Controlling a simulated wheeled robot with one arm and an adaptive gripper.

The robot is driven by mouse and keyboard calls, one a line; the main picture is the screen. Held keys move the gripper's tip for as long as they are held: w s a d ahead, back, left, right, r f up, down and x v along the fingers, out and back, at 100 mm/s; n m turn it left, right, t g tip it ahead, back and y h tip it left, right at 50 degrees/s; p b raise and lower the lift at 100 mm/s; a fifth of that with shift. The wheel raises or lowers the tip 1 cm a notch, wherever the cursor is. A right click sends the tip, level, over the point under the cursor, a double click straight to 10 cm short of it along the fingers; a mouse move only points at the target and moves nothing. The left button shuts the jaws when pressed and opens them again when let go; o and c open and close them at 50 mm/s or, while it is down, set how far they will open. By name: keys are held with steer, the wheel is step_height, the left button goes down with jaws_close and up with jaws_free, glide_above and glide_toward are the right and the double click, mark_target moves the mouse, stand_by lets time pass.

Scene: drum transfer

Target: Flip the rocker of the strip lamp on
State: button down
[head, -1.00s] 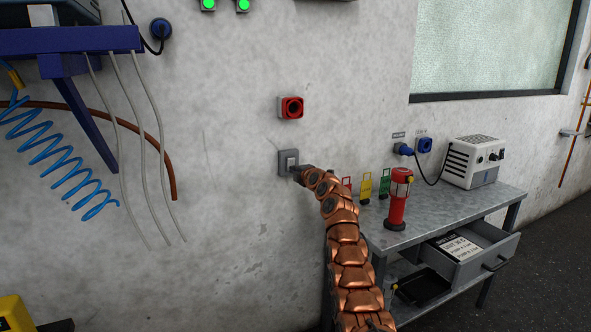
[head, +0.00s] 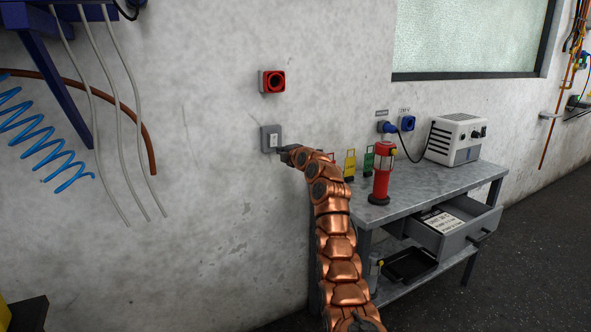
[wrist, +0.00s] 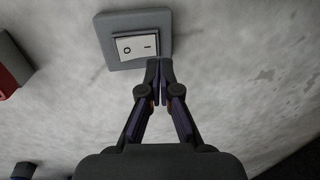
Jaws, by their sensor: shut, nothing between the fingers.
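The wall switch is a grey plate with a white rocker (head: 272,140), mounted on the wall in the middle of the head view. In the wrist view the rocker (wrist: 136,47) shows an O on its left half and a line on its right half. My gripper (wrist: 160,62) is shut and empty, its fingertips together at the lower right edge of the switch plate. In the head view my gripper (head: 286,151) is just right of and below the rocker. I cannot tell whether the tips touch the plate. The strip lamp is not identifiable in view.
A red wall fitting (head: 272,81) is above the switch. A metal workbench (head: 430,192) at right carries a red lantern (head: 381,175) and a white box (head: 456,139); its drawer (head: 452,225) is open. Blue coiled hose (head: 40,140) hangs at left.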

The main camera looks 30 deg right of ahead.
steer(key=s+f+b, duration=0.1)
steer(key=s+b, duration=0.8)
steer(key=shift+s+a+f, duration=0.15)
steer(key=shift+s+f, duration=0.05)
stand_by(0.6)
stand_by(0.5)
